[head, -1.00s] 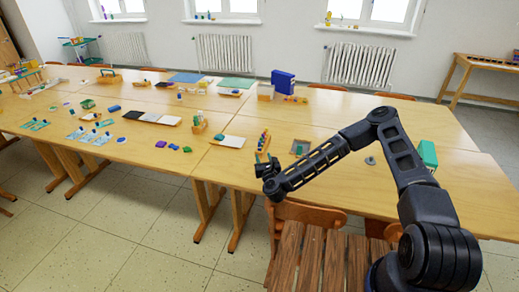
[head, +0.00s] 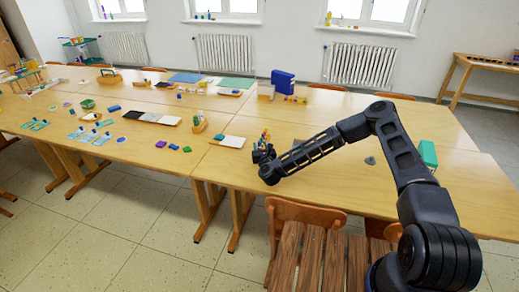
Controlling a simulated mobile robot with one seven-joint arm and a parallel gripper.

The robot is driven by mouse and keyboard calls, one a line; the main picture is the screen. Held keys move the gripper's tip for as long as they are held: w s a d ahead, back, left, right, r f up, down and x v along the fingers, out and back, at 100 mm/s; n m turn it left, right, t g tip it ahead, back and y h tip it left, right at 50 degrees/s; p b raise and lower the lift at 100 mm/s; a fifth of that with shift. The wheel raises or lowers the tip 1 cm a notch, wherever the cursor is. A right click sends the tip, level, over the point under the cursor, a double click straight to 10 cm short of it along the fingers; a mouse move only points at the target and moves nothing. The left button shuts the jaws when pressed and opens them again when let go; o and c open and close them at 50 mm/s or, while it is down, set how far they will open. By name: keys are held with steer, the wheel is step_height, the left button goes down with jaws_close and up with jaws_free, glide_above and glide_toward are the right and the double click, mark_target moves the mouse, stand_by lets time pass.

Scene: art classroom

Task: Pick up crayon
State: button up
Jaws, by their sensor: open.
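My gripper (head: 262,154) is at the front edge of the long wooden table (head: 330,190), at the end of my arm reaching in from the right. It is open; its fingers are small and dark here, and I see nothing between them. Several upright colored sticks (head: 265,136), which look like crayons in a holder, stand just behind the gripper. The gripper covers the lower part of their holder. I cannot tell whether the fingers touch any stick, or single out one crayon.
A white-and-dark flat tray (head: 229,141) lies left of the gripper. A wooden holder with colored items (head: 199,124) stands farther left. A blue binder (head: 283,81) stands behind, and a green box (head: 428,153) at the right. Wooden chairs (head: 310,215) stand in front of the table.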

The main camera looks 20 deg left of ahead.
steer(key=shift+w+a, duration=0.2)
steer(key=shift+w, duration=0.3)
jaws_close()
step_height(320, 180, up, 20)
stand_by(0.4)
